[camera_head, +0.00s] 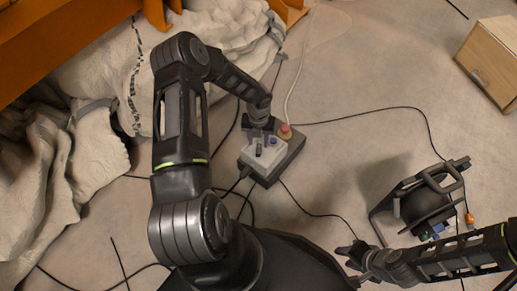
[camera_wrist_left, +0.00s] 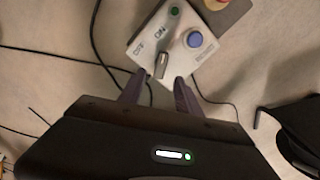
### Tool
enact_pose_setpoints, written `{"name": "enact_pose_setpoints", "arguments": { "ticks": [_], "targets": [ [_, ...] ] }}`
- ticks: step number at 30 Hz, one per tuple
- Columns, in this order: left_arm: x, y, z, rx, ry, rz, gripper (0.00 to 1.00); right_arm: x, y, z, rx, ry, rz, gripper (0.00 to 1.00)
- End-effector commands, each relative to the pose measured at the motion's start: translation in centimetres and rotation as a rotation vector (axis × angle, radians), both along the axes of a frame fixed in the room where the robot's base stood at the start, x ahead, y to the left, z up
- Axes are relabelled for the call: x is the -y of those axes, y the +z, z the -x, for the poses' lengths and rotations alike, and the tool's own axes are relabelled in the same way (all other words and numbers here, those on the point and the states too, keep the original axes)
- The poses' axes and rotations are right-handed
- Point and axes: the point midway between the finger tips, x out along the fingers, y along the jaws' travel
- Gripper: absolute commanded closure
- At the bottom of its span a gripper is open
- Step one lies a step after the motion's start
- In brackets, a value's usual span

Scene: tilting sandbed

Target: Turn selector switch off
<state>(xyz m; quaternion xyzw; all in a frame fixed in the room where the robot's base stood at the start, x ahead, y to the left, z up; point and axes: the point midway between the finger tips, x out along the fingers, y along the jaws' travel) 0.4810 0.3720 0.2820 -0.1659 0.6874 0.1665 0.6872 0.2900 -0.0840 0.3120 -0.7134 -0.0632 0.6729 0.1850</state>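A white control panel (camera_wrist_left: 176,62) on a dark box carries the selector switch (camera_wrist_left: 161,64), a small silvery lever. "OFF" and "ON" are printed beside it; I cannot tell which it points to. The panel also holds a blue button (camera_wrist_left: 195,40) and a green one (camera_wrist_left: 174,11). In the head view the panel (camera_head: 262,158) sits on the floor box (camera_head: 284,160). My left gripper (camera_wrist_left: 158,77) is open, with the lever in line with the gap between its fingertips; contact is unclear. In the head view it (camera_head: 262,127) is at the box's far side. My right gripper (camera_head: 346,256) is empty, its fingers apparently spread.
A red button (camera_head: 285,131) is on the box's far end. Cables run over the floor around the box. Floor right of the box is mostly open.

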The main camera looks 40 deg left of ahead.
Motion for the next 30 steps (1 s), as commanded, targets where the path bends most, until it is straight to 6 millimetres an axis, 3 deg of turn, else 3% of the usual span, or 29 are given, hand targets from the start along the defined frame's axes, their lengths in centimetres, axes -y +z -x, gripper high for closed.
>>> {"name": "enact_pose_setpoints", "arguments": {
  "ticks": [3, 9, 21, 30],
  "targets": [
    [0.0, -2.4, 0.0, 0.000, 0.000, 0.001, 0.60, 0.2, -1.0, -0.2, 0.003, -0.005, 0.003, 0.64],
    [0.1, -5.1, 0.0, 0.000, 0.001, 0.001, 0.60, 0.4, -1.8, -0.4, 0.007, -0.011, 0.006, 0.64],
    [0.0, -5.8, 0.0, 0.000, 0.001, 0.000, 0.60, 0.5, -1.9, -0.5, 0.009, -0.013, 0.007, 0.64],
    [0.0, -5.8, 0.0, 0.000, 0.001, 0.001, 0.85, 0.5, -1.9, -0.5, 0.008, -0.012, 0.007, 0.64]
  ]
}}
